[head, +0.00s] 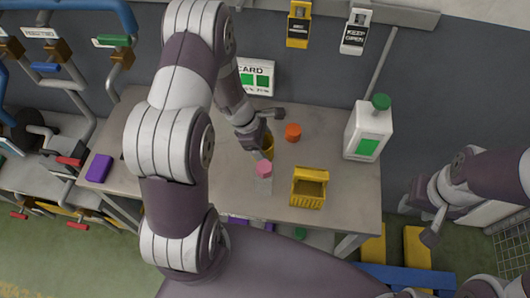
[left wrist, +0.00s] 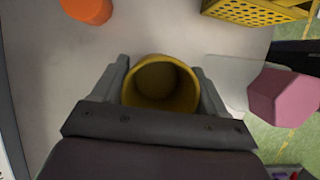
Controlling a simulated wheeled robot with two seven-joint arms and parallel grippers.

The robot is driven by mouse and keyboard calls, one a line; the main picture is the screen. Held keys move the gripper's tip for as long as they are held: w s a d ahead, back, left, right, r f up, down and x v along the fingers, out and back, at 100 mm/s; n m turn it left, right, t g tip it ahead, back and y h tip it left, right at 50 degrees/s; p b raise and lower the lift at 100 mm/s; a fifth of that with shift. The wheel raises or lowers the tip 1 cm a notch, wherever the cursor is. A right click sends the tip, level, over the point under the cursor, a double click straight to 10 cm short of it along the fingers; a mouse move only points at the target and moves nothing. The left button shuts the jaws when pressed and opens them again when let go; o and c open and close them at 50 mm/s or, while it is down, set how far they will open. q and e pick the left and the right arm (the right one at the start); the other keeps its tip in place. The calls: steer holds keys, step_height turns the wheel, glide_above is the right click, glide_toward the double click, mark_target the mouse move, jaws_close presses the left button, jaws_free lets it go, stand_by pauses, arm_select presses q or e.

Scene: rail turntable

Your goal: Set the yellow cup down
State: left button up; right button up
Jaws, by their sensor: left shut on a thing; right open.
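The yellow cup (left wrist: 160,92) is between the fingers of my left gripper (left wrist: 160,88) in the left wrist view, with its open mouth facing the camera. My left gripper is shut on it. In the head view the cup (head: 268,145) is partly hidden by my left gripper (head: 262,146), over the middle of the grey table (head: 340,205). I cannot tell whether the cup's base touches the tabletop. My right gripper (head: 430,212) is open and empty, off the table's right side.
A pink-capped clear bottle (head: 264,182) stands close in front of the cup. An orange object (head: 293,132) is just right of it. A yellow basket (head: 309,190), a white green-capped jug (head: 368,132) and a purple box (head: 99,168) are also on the table. Pipes with valves (head: 62,50) are at left.

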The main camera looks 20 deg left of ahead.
arm_select(q)
step_height(320, 180, down, 3)
steer(key=shift+r, duration=0.15)
steer(key=shift+f, duration=0.2)
steer(key=o, duration=1)
steer(key=shift+r, duration=0.1)
